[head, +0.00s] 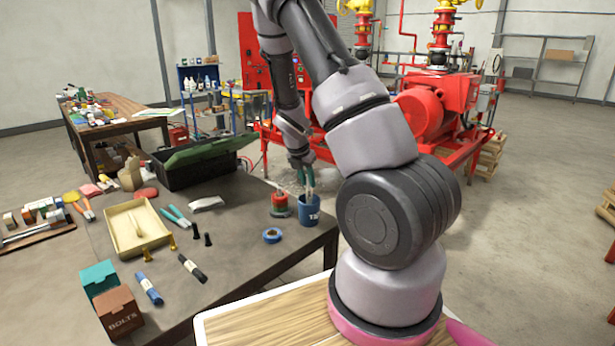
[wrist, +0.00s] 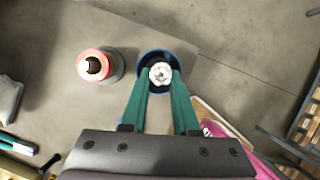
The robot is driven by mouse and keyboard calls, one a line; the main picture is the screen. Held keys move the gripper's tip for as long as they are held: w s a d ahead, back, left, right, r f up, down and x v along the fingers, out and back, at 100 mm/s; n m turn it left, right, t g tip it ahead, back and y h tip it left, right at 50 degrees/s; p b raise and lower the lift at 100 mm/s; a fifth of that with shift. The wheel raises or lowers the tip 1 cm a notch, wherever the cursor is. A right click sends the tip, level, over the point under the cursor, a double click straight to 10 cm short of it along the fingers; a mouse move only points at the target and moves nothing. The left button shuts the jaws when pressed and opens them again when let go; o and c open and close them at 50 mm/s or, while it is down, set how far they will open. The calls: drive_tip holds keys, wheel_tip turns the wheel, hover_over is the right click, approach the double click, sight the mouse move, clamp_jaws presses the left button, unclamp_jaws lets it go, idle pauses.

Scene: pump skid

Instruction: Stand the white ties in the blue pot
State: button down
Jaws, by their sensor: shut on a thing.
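The blue pot (head: 309,215) stands on the near right corner of the dark table, with white lettering on its side. My gripper (head: 308,188) points down right above it, its green fingers at the pot's mouth. In the wrist view the fingers (wrist: 160,88) are shut on the white ties (wrist: 160,73), a bundle seen end-on. The bundle lies within the outline of the pot's dark blue rim (wrist: 145,60). I cannot tell how deep its lower end sits or whether it touches the bottom.
A blue tape roll (head: 272,235) lies in front. The table's right edge is close to the pot.

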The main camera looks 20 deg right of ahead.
idle(0.3)
drive_tip(key=c, duration=0.6)
unclamp_jaws()
drive_tip(key=v, duration=1)
drive_tip(key=shift+r, duration=0.3)
drive_tip(key=shift+s, duration=0.1)
